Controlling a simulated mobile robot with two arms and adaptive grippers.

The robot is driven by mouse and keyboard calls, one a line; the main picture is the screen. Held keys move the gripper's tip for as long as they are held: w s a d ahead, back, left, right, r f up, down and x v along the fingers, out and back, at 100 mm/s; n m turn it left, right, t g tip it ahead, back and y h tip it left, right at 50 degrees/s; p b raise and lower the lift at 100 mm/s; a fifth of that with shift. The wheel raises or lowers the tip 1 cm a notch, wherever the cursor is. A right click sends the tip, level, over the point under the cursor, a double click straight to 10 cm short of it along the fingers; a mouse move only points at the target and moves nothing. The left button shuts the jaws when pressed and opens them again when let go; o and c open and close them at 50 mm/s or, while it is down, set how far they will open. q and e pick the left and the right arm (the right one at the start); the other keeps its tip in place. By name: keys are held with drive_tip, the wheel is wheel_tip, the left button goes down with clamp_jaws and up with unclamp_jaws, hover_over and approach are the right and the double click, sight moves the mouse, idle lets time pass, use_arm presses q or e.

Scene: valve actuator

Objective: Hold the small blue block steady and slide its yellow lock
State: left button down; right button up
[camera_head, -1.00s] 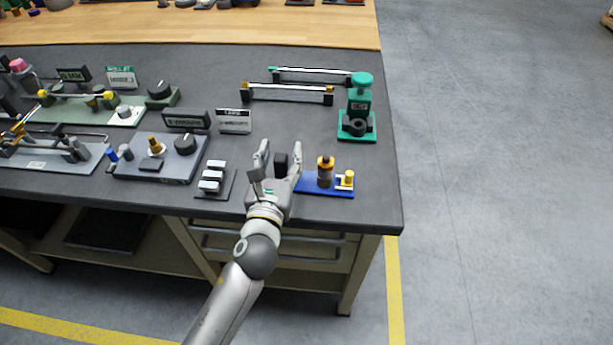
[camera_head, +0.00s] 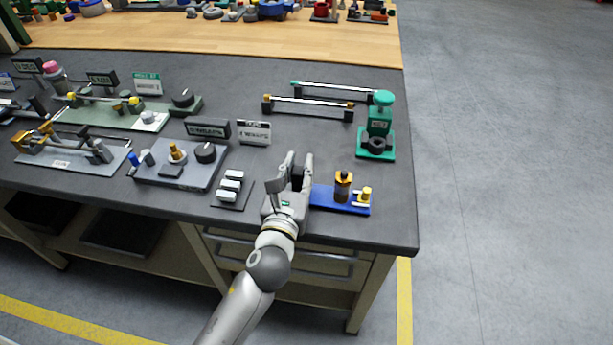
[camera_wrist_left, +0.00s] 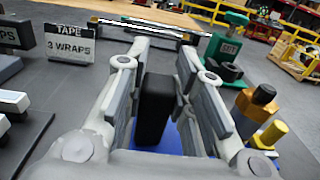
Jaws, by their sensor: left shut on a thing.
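The small blue block (camera_head: 322,198) is a flat blue base near the bench's front right corner. A black upright piece (camera_wrist_left: 157,108) stands on its left end. My left gripper (camera_head: 298,167) is shut on this black piece, with one finger on each side. My gripper hides the base's left end. My right gripper is not in view.
A green stand (camera_head: 377,135) is behind the blue base. A rack of white bars (camera_head: 231,188) is to the left, with a "TAPE 3 WRAPS" sign (camera_head: 254,132) behind. The bench's right edge (camera_head: 413,190) is close by; bench top right of the base is bare.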

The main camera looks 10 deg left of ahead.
use_arm(q)
wheel_tip(320, 180, up, 9)
drive_tip(key=shift+f, duration=4.25)
drive_tip(key=shift+f, duration=0.5)
